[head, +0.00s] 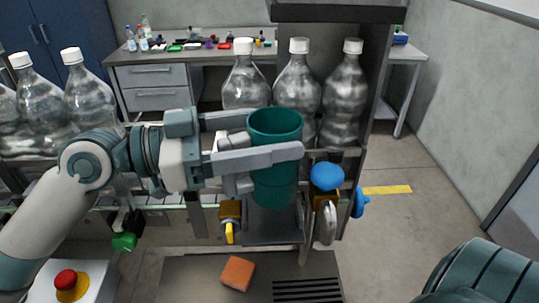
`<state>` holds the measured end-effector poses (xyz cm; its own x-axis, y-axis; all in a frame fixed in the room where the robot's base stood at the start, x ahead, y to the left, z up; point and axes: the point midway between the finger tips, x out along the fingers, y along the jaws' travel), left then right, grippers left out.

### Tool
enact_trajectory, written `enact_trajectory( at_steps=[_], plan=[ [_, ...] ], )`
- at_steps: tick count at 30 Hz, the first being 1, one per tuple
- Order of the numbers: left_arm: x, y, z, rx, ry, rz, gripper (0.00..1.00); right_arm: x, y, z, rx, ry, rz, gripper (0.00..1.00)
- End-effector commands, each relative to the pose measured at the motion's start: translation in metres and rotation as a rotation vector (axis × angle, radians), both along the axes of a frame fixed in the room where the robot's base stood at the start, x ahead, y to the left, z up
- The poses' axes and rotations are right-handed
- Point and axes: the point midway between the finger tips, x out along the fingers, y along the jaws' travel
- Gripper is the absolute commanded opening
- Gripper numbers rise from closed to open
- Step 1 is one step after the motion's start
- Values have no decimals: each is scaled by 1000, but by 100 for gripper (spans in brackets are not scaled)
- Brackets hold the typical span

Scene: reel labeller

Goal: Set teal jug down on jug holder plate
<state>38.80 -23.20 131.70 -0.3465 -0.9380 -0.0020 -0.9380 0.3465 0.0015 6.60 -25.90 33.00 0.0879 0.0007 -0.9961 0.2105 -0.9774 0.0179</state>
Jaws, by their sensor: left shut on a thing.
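The teal jug (274,188) is upright in the middle of the head view, in front of the clear bottles. My left gripper (277,134) comes in from the left and is shut on the jug, one finger across its near side and the other behind it. The grey jug holder plate (270,226) shows under the jug, between the yellow-handled valve and the blue-knobbed fitting. The jug's lower end is over the plate; I cannot tell whether it touches. My right gripper is out of view; only part of my right arm shows at bottom right.
Large clear bottles (342,100) with white caps stand close behind the jug. A yellow-handled valve (230,218) and a blue knob (327,176) flank the plate. An orange block (238,273) lies below. A red button (66,279) is at lower left.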

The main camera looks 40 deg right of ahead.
Motion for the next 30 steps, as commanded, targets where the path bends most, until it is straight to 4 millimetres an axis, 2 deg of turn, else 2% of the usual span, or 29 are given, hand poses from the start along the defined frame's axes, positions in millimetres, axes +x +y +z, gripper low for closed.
enact_trajectory(
  at_steps=[1, 6, 20, 29, 30],
  plan=[
    [0, 0, -4, -1, 4, 0, 10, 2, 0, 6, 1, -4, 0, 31],
    [0, 0, -20, -2, 2, 0, 10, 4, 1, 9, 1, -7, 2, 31],
    [0, 0, -28, -1, 3, 1, 10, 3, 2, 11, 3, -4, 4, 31],
    [0, 0, -61, 5, 1, -1, 10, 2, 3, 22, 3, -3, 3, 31],
    [-1, 0, -64, 7, 1, -2, 3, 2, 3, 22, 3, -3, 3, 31]
  ],
)
